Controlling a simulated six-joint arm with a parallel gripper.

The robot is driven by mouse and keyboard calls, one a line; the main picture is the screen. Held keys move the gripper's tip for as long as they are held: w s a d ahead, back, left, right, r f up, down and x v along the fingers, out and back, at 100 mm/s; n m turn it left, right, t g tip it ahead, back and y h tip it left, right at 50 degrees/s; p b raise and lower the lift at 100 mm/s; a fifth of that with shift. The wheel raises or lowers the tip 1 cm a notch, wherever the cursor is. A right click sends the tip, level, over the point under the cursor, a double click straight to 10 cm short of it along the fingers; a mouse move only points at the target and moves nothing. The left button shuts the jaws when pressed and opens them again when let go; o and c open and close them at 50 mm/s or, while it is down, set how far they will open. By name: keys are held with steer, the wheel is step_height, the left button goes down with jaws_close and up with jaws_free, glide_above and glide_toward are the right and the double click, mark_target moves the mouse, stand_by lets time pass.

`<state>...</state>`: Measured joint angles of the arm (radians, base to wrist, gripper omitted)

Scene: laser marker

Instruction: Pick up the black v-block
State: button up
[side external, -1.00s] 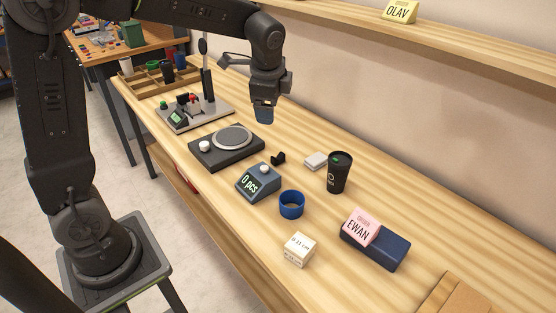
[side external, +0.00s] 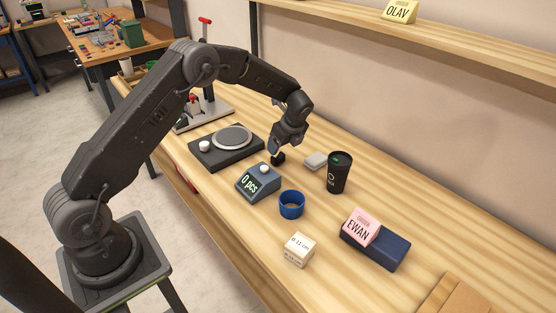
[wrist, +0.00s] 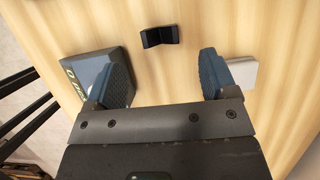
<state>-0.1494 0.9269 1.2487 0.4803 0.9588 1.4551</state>
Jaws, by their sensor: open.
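The black v-block (side external: 279,159) lies on the wooden bench between the counting display and the small pale block. In the wrist view the v-block (wrist: 160,37) is ahead of the fingertips, roughly centred between them, with its notch visible. My gripper (side external: 275,149) is low over the bench, right by the v-block in the side view. In the wrist view my gripper (wrist: 163,70) is open, its two blue fingers apart with only bare wood between them. I see no contact with the v-block.
The counting display (side external: 258,182) is close by on the left, and a pale block (side external: 316,160) on the right. A black cup (side external: 339,172), blue ring (side external: 291,204), round-plate scale (side external: 232,138), boxed label block (side external: 299,250) and navy block with pink EWAN sign (side external: 374,247) also stand on the bench.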

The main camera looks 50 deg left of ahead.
mark_target(277, 158)
steer(key=x, duration=0.7)
steer(key=shift+f, duration=0.2)
steer(key=c, duration=1)
